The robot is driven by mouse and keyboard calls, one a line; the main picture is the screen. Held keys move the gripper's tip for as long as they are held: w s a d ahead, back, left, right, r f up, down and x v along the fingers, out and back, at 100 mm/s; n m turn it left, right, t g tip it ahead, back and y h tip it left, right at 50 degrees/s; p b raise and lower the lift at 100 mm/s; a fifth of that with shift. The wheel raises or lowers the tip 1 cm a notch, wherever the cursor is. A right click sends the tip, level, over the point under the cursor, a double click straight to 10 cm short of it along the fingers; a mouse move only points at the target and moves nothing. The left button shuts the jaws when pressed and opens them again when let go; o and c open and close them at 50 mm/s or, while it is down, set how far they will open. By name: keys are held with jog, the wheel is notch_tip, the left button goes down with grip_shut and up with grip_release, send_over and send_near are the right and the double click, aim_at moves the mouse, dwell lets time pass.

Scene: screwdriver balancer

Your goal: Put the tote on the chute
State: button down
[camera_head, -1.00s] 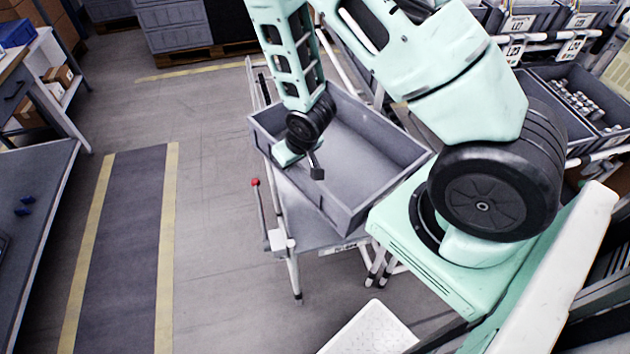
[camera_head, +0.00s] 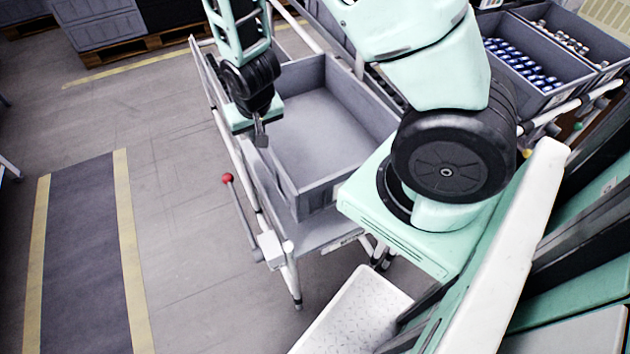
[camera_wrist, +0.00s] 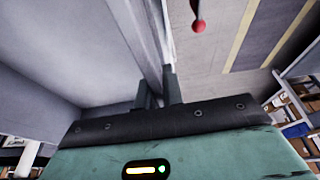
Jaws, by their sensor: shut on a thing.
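The grey open tote (camera_head: 325,183) is empty. It shows in the middle of the head view, at or just above the grey sloped chute (camera_head: 270,190) with its white tube frame. I cannot tell whether the tote's bottom touches the chute. My gripper (camera_head: 262,133) is shut on the tote's left wall. In the wrist view my gripper's two fingers (camera_wrist: 158,88) stand either side of the tote's wall (camera_wrist: 125,35), with the tote's inside to the left. The chute's rail runs close along that wall. My arm hides part of the tote's far left end.
A red-knobbed lever (camera_head: 228,179) stands at the chute's left side. Grey bins with blue-topped and metal parts (camera_head: 525,62) sit on a rack at the right. A white step (camera_head: 350,310) is in front. The floor at the left, with a yellow-edged dark lane (camera_head: 80,260), is clear.

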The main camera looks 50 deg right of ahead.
jog(key=shift+s+f+b, duration=0.1)
jog(key=shift+f+b, duration=0.2)
jog(key=shift+f, duration=0.3)
notch_tip(320, 180, down, 9)
jog(key=shift+f+m+b, duration=0.15)
jog(key=shift+m+b, duration=0.15)
jog(key=shift+b, duration=0.05)
jog(key=shift+a+f, duration=0.1)
jog(key=shift+f, duration=0.05)
jog(key=c, duration=1.5)
grip_release()
jog(key=p+v, duration=0.1)
jog(key=v, duration=1.1)
jog(key=s+a+r+n+g+y, duration=0.25)
jog(key=s+a+r+n, duration=0.4)
jog(key=a+r, duration=0.55)
jog(key=s+a+r+n, duration=0.1)
jog(key=s+n, duration=0.1)
jog(key=s, duration=0.1)
jog(key=s+a+r+n, duration=0.1)
jog(key=s+a+r, duration=0.1)
jog(key=s, duration=0.2)
jog(key=s+a+r+n+g, duration=0.1)
jog(key=s+a+n, duration=0.1)
jog(key=s, duration=0.2)
jog(key=shift+r+n+h, duration=0.25)
jog(key=shift+r+n, duration=0.1)
jog(key=shift+r, duration=0.05)
